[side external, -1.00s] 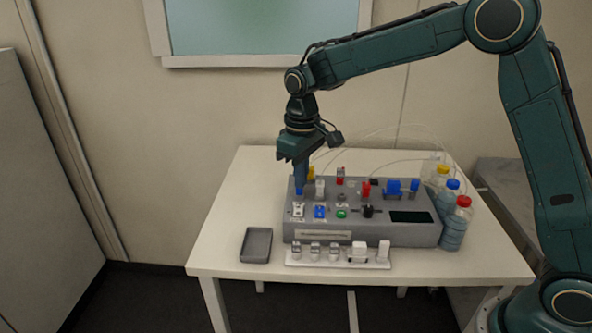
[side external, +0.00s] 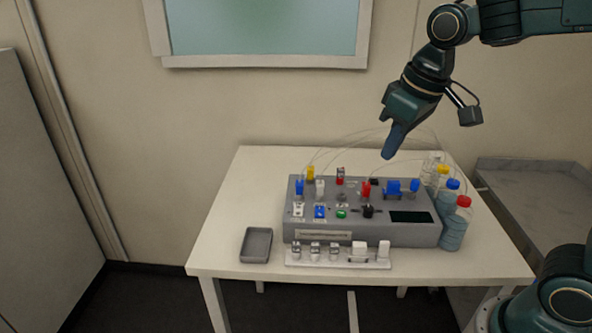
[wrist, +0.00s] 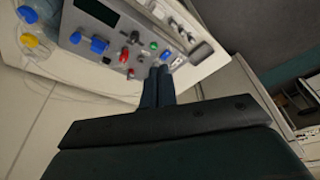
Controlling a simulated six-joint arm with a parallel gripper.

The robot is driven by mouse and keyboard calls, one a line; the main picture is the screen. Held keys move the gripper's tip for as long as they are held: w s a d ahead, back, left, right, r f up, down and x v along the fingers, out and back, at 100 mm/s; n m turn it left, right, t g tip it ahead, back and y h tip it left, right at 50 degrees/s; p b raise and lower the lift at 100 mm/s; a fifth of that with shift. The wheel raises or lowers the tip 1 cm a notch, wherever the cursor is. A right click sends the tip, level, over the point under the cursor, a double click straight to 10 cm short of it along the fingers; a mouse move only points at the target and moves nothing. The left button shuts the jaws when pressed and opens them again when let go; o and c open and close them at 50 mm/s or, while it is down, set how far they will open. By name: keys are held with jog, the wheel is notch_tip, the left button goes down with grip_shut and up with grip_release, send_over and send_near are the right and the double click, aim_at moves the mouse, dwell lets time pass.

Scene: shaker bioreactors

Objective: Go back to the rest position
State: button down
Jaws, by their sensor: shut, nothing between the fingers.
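My gripper (side external: 388,154) is shut and empty. It hangs tilted in the air above the back right part of the bioreactor unit, clear of everything. In the wrist view its two fingers (wrist: 158,75) lie together. The grey bioreactor unit (side external: 415,234) stands on the white table (side external: 215,240), with blue, yellow, white and red parts on top. The blue part at its left end (side external: 299,187) stands free of the gripper. The unit also shows at the top of the wrist view (wrist: 140,25).
Bottles with yellow, blue and red caps (side external: 455,224) stand at the unit's right end. A small grey tray (side external: 257,245) lies at front left. A white rack (side external: 300,262) with small parts lies in front. Thin tubes (side external: 345,140) arch behind the unit. The air on the left is free.

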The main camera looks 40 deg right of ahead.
jog(key=s+d+f+m+t, duration=0.1)
jog(key=s+d+t, duration=0.1)
jog(key=s, duration=1.1)
jog(key=shift+s+f, duration=0.3)
jog(key=c, duration=2.2)
grip_release()
